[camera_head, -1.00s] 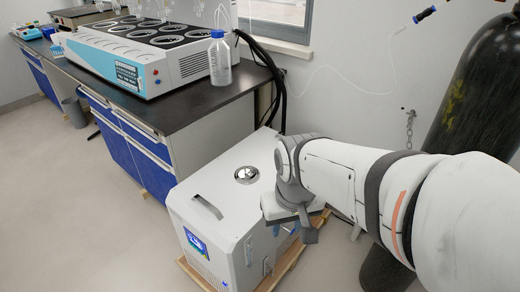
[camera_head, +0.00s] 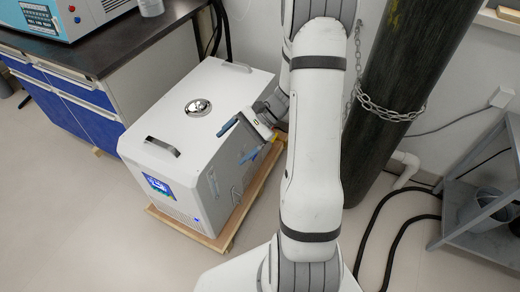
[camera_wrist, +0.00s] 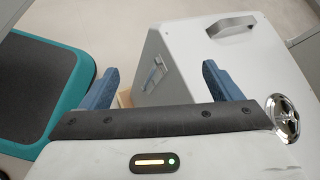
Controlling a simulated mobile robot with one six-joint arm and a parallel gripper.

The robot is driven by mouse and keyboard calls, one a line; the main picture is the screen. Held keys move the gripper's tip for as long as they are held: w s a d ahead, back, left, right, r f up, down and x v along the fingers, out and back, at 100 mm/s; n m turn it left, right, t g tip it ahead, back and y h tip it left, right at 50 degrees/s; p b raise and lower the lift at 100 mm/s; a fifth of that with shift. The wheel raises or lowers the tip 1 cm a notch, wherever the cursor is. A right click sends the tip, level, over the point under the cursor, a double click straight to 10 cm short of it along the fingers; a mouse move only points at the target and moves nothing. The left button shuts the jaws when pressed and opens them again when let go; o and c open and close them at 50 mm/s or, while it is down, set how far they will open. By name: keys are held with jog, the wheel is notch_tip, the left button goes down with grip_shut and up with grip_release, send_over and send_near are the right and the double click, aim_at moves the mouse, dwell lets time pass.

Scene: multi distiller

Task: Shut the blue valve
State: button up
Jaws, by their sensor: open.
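I cannot make out the blue valve for certain in either current view. My arm and gripper hide part of the unit's right side.
The unit sits on a wooden pallet (camera_head: 222,240). A lab bench (camera_head: 105,62) with blue drawers stands to its left. A chained dark gas cylinder (camera_head: 385,105) and a grey shelf (camera_head: 475,210) are to the right. Black hoses (camera_head: 395,240) lie on the floor.

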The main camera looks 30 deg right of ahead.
jog(key=w+d+f+m+t+b, duration=0.1)
jog(key=w+d+f+m+t, duration=0.1)
jog(key=d+f+m+t, duration=0.8)
jog(key=w+d+f+m+t+b, duration=0.2)
jog(key=d+f+m+t, duration=0.4)
jog(key=f, duration=0.9)
jog(key=w+a+g, duration=0.1)
jog(key=w+a, duration=0.2)
jog(key=w, duration=0.3)
jog(key=shift+a+r+b, duration=0.15)
jog(key=shift+a+b, duration=0.05)
jog(key=shift+b, duration=0.25)
jog(key=shift+c, duration=0.2)
